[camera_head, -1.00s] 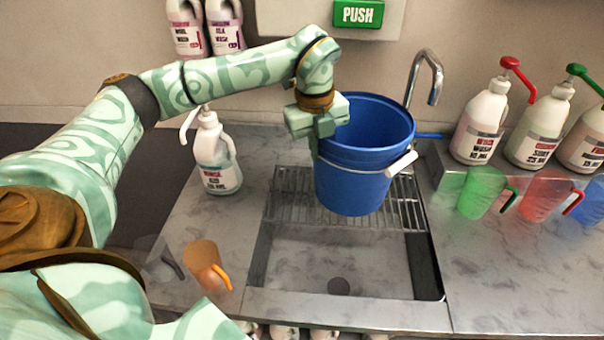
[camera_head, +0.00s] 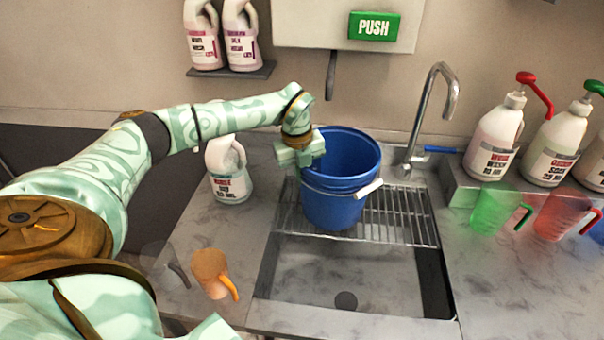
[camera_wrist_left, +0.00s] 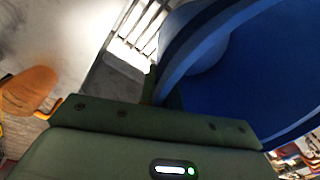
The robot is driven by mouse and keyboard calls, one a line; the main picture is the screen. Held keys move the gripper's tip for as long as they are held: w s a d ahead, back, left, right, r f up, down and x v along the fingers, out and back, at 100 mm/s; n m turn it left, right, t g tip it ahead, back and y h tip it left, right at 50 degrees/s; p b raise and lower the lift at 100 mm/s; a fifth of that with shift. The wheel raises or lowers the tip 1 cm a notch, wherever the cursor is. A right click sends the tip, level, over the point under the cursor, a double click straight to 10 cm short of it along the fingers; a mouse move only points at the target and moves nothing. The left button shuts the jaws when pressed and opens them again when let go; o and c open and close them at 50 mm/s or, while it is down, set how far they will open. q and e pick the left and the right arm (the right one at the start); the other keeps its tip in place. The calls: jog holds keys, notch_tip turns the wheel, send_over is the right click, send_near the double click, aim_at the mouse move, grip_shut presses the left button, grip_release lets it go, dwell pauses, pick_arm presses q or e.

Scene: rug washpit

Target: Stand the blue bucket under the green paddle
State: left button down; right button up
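The blue bucket (camera_head: 335,205) is upright over the front part of the rack across the sink; I cannot tell whether its base touches the rack. Its bail with a white grip hangs at the front right. The green paddle (camera_head: 373,26), marked PUSH, is on a pale wall box above and behind the bucket. A dark spout (camera_head: 331,75) hangs under that box. My left gripper (camera_head: 308,160) is shut on the bucket's left rim. The left wrist view shows the bucket (camera_wrist_left: 255,75) close against the gripper; one finger is hidden. My right gripper is out of view.
The wire rack (camera_head: 400,215) spans the back of the sink (camera_head: 310,270). A tap (camera_head: 440,90) stands right of the bucket. A white bottle (camera_head: 228,175) stands left. Pump bottles and coloured jugs, including a green one (camera_head: 490,212), are right. An orange jug (camera_head: 208,268) is front left.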

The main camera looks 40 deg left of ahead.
pick_arm(q)
jog(key=c, duration=1.6)
grip_release()
jog(key=r, duration=0.4)
jog(key=r+p, duration=0.1)
jog(key=r, duration=0.3)
jog(key=s+r, duration=0.1)
jog(key=r, duration=0.3)
jog(key=shift+a, duration=0.3)
